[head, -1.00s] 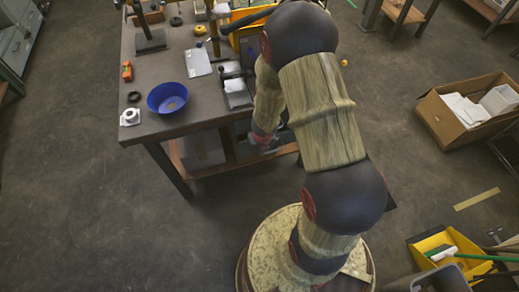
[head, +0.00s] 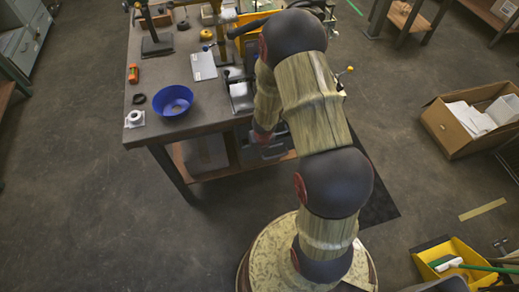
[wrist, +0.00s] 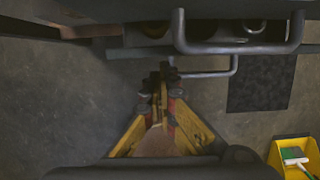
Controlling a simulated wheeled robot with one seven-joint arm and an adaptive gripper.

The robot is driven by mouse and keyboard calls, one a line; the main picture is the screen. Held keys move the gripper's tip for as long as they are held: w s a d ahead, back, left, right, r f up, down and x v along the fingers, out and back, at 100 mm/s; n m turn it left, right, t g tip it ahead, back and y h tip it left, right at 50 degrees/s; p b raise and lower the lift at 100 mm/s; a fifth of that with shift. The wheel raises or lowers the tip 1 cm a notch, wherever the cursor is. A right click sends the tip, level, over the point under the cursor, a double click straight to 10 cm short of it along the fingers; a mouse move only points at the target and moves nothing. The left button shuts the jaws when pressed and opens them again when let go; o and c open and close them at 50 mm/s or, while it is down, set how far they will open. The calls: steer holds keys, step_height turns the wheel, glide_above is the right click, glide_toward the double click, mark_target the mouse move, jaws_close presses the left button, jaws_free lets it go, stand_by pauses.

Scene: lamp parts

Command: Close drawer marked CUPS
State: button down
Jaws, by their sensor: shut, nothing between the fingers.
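In the wrist view my gripper (wrist: 165,78) is shut and empty, its fingers pointing toward the drawer fronts. A grey bar handle (wrist: 238,49) crosses the top of that view, to the right of the fingertips. A second, lower bar handle (wrist: 212,74) shows beneath it, close to the fingertips; I cannot tell whether they touch. Dark round shapes show behind the upper handle. In the head view, part of the grey drawer unit (head: 268,152) shows under the workbench beside my wrist. My arm hides most of it and the fingertips there. No CUPS marking is readable.
The workbench (head: 190,122) carries a blue bowl (head: 171,99), an orange item (head: 133,74) and a white sheet (head: 203,66). A cardboard box (head: 466,121) and a yellow dustpan (head: 452,262) lie on the floor to the right. The floor left of the bench is clear.

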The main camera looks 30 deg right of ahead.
steer(key=shift+w+d+p, duration=0.2)
steer(key=shift+w+p, duration=0.4)
steer(key=shift+w+d+p, duration=0.15)
steer(key=shift+w+p, duration=0.45)
